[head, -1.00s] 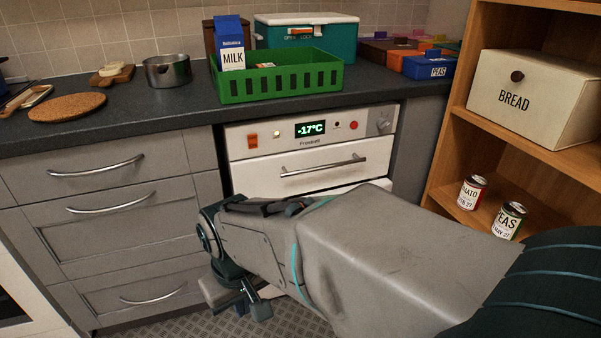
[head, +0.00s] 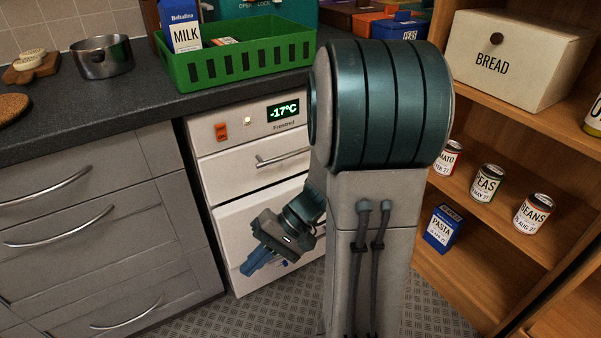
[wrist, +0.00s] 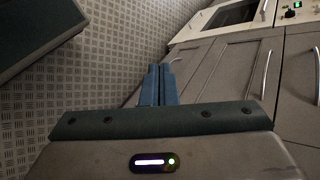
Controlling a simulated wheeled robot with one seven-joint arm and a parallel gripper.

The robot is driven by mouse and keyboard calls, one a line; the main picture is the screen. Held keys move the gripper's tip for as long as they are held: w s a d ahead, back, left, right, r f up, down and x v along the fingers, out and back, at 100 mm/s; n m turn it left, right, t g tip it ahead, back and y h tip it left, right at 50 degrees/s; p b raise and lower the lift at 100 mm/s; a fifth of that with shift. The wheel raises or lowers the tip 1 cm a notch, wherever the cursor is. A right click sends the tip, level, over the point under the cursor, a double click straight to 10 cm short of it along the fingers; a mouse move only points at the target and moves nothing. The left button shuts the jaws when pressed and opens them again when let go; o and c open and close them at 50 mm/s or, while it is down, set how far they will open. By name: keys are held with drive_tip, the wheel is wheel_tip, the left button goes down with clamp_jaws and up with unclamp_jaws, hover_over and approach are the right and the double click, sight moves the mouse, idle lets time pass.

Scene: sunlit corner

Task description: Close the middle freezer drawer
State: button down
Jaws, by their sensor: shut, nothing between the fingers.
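The white freezer (head: 243,143) stands under the worktop in the head view, with a lit display reading -17°C. Its top drawer (head: 230,178) looks flush under the control panel, with a metal bar handle (head: 283,158). A white front (head: 232,232) lies below it, partly hidden by my arm. I cannot tell whether this is the middle drawer or how far out it stands. My gripper (head: 256,265) is low in front of this front, pointing down and left. The blue fingers (wrist: 159,84) are together and empty in the wrist view. Contact with the freezer cannot be told.
Grey cabinets with bar handles (head: 62,232) stand left of the freezer. A green crate (head: 245,63) with a milk carton (head: 182,28) is on the worktop (head: 130,108). A wooden shelf (head: 487,240) with cans and a pasta box (head: 443,228) is at right. Patterned floor (head: 240,318) lies in front.

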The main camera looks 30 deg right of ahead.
drive_tip(key=w+d+f+m+t+y, duration=0.1)
drive_tip(key=w+d+f+m+t, duration=0.2)
drive_tip(key=w+d+m+t, duration=0.75)
drive_tip(key=s+d+f+m+t+h, duration=0.1)
drive_tip(key=d+f+t+h, duration=0.2)
drive_tip(key=d, duration=0.4)
drive_tip(key=s+d+f+m+t+h, duration=0.1)
drive_tip(key=d+f+t+h, duration=0.1)
drive_tip(key=d+h, duration=0.3)
drive_tip(key=s+d+f+m+t+h, duration=0.1)
drive_tip(key=d+f+t+h, duration=0.15)
drive_tip(key=d, duration=0.55)
drive_tip(key=w+b, duration=0.2)
drive_tip(key=w, duration=1.1)
drive_tip(key=shift+w+a+r, duration=0.25)
drive_tip(key=shift+w+r, duration=0.05)
drive_tip(key=shift+w, duration=0.1)
drive_tip(key=shift+h, duration=0.25)
drive_tip(key=w, duration=0.1)
drive_tip(key=w+b, duration=0.1)
drive_tip(key=w, duration=0.2)
drive_tip(key=shift+w+r+b, duration=0.25)
drive_tip(key=shift+w+b, duration=0.05)
drive_tip(key=shift+b, duration=0.05)
